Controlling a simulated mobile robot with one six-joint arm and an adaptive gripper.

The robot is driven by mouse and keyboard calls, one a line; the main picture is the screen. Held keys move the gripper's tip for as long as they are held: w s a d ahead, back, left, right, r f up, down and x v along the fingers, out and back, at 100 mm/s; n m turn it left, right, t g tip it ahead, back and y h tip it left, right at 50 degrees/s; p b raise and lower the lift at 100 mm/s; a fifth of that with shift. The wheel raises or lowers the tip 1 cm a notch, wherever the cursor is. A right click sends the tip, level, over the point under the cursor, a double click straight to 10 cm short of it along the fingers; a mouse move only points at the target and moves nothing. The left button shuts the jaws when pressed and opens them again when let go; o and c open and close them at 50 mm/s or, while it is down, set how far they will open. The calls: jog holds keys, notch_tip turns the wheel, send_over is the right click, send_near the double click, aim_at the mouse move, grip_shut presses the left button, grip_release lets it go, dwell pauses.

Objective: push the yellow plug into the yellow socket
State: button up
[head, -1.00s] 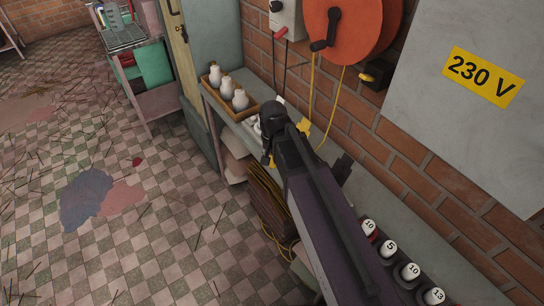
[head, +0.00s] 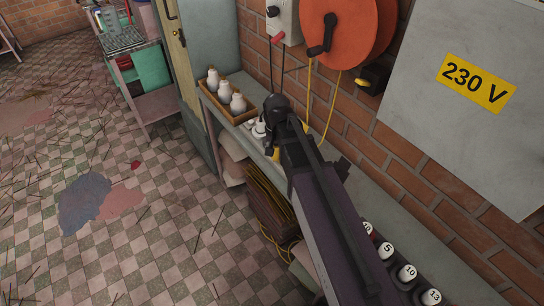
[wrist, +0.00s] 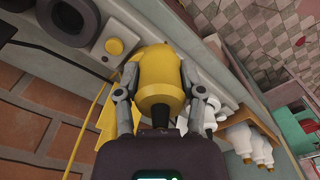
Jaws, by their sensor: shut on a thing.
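In the wrist view my gripper (wrist: 160,100) is shut on the yellow plug (wrist: 160,70), a rounded yellow body with a dark narrow end toward the palm. Its far end points at a pale grey surface; whether it touches cannot be told. In the head view my arm hides most of the gripper and plug above the bench. A black box with a yellow front (head: 373,80) is on the wall, but I cannot tell whether it is the yellow socket. No socket opening is visible at the plug's far end.
A round yellow piece (wrist: 115,47) and dark rings lie left of the plug. A yellow cable (wrist: 88,125) runs along the brick wall. White bottles stand in a wooden tray (head: 246,116) on the narrow bench. An orange reel (head: 347,40) hangs above. The tiled floor (head: 150,240) is open.

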jog(key=w+d+r+p, duration=0.1)
jog(key=w+d+r, duration=0.1)
jog(key=w, duration=0.3)
jog(key=shift+w+d+p, duration=0.4)
jog(key=shift+d, duration=0.35)
jog(key=shift+f, duration=0.1)
jog(key=shift+f+b, duration=2.55)
jog(key=shift+b, duration=0.2)
jog(key=shift+f+b, duration=1.45)
jog(key=o, duration=1.2)
jog(key=shift+r, duration=0.1)
notch_tip(320, 180, up, 8)
jog(key=p, duration=0.8)
jog(key=shift+s+a+f+b, duration=0.55)
jog(key=shift+s+a, duration=0.35)
jog(key=shift+s, duration=0.65)
jog(key=shift+s+a+f+b, duration=0.55)
jog(key=shift+s+a, duration=0.3)
jog(key=shift+s, duration=0.75)
jog(key=shift+s+a+f+b, duration=0.55)
jog(key=shift+s+a, duration=0.35)
jog(key=shift+s, duration=0.65)
